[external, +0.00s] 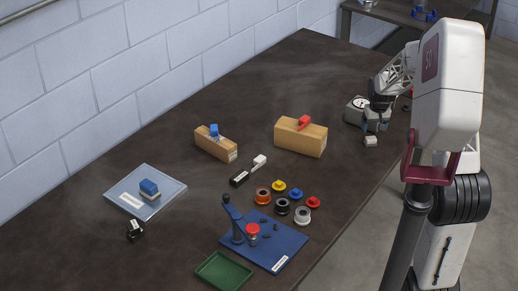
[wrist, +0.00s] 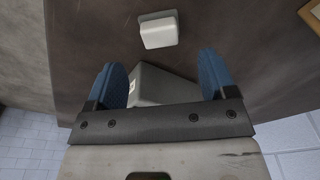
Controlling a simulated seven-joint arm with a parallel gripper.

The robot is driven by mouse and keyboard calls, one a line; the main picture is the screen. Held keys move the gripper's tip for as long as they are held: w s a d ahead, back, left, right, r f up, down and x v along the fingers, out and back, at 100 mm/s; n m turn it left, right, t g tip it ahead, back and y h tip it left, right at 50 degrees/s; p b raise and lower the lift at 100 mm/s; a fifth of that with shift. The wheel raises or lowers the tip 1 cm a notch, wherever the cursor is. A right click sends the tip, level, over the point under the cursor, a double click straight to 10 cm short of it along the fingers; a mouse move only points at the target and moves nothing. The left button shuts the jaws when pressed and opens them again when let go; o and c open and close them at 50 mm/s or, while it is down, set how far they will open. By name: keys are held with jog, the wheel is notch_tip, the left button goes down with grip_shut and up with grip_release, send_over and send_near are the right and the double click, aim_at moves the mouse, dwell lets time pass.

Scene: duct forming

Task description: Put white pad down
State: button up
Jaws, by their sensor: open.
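The white pad (external: 370,141) is a small pale block lying on the dark table near its right edge. In the wrist view the white pad (wrist: 158,30) lies flat on the table, ahead of my fingertips and apart from them. My gripper (wrist: 163,80) is open, with blue fingers spread to either side and no pad between them. A grey block-like shape (wrist: 163,84) shows between and below the fingers; I cannot tell exactly what it is. In the external view my gripper (external: 371,125) is just behind the pad, partly merged with grey parts.
Two tan boxes (external: 301,137) (external: 215,143) stand mid-table. A blue board (external: 280,248) with a post, several coloured rings and a green tray (external: 223,271) are at the front.

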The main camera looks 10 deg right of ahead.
aim_at(376, 140)
jog(key=shift+s+r, duration=0.15)
jog(key=shift+r, duration=1.15)
jog(key=shift+s+r, duration=0.15)
jog(key=shift+r, duration=1.15)
jog(key=s+a+r, duration=0.3)
jog(key=s+r, duration=0.4)
jog(key=s, duration=0.4)
jog(key=s+a+r, duration=0.2)
jog(key=s+r, duration=0.5)
jog(key=s, duration=0.5)
jog(key=s+a+t, duration=0.1)
jog(key=s+a, duration=0.1)
jog(key=s, duration=2.1)
jog(key=shift+s+a+r, duration=0.3)
jog(key=shift+a+r, duration=0.05)
jog(key=shift+r, duration=0.05)
